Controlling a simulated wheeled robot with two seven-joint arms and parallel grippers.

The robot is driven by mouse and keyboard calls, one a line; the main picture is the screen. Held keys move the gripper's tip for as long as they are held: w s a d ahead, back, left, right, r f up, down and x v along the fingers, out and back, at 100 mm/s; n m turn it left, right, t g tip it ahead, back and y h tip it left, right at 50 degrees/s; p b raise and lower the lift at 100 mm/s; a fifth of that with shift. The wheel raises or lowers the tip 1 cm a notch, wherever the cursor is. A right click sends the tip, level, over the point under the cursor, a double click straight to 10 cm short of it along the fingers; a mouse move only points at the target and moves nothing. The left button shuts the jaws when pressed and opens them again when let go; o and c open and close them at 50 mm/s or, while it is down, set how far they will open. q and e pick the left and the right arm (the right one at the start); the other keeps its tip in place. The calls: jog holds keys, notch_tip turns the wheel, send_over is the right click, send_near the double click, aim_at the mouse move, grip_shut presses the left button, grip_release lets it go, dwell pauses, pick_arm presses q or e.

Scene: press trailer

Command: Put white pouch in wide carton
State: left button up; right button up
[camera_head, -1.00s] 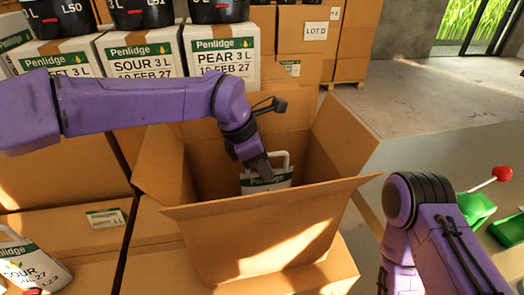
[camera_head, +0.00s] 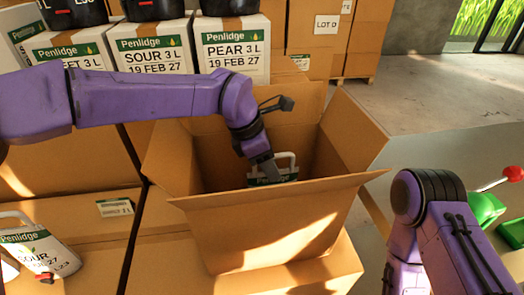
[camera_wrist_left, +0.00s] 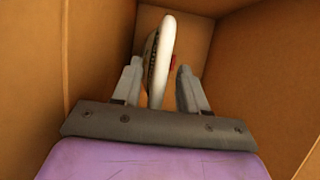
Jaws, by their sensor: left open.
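The wide carton (camera_head: 262,232) stands open with its flaps spread, in the middle of the head view. A white pouch (camera_head: 286,172) with a green Penlidge label and a loop handle is inside it, its lower part hidden by the front wall. My left gripper (camera_head: 272,176) reaches down into the carton at the pouch. In the left wrist view the pouch (camera_wrist_left: 162,55) shows edge-on between the two spread fingers of my left gripper (camera_wrist_left: 158,75), with gaps on both sides. My right arm is at the lower right; its gripper is out of view.
Another white pouch (camera_head: 38,250) lies on closed cartons at the left. Printed white boxes (camera_head: 154,50) with black-based containers stand behind. A green object (camera_head: 486,208) and a red knob (camera_head: 512,173) are at the right. Open floor lies at the upper right.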

pick_arm(q)
jog(key=v, duration=1)
jog(key=shift+r+b, duration=0.4)
jog(key=shift+b, duration=0.05)
jog(key=shift+s+a, duration=0.1)
jog(key=shift+a, duration=0.1)
